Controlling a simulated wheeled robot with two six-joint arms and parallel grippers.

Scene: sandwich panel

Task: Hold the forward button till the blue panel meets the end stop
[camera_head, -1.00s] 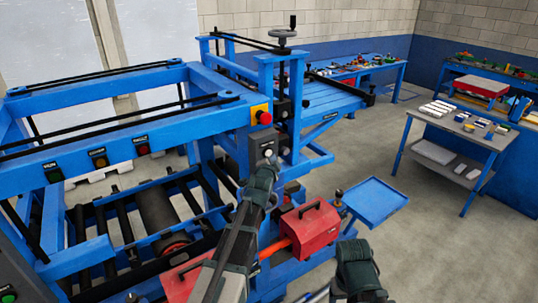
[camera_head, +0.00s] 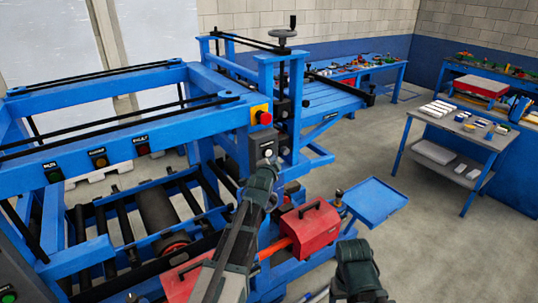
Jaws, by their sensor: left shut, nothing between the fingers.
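A grey control box (camera_head: 264,144) with small buttons is fixed to the blue machine frame, below a yellow box with a red emergency button (camera_head: 263,116). My left gripper (camera_head: 269,160) is shut and empty, with its tip at the lower part of this box, over or just in front of a pale button. I cannot tell whether it touches or presses the button, and its label is not readable. I cannot pick out the blue panel or the end stop among the machine's blue parts. Part of my right arm shows at the bottom, but its gripper is not in view.
The machine's rollers (camera_head: 157,215) lie at the left under a blue frame. A red toolbox (camera_head: 309,228) and a blue tray (camera_head: 376,201) are right of my left arm. A grey table (camera_head: 470,131) with small parts stands at the right. Floor between is clear.

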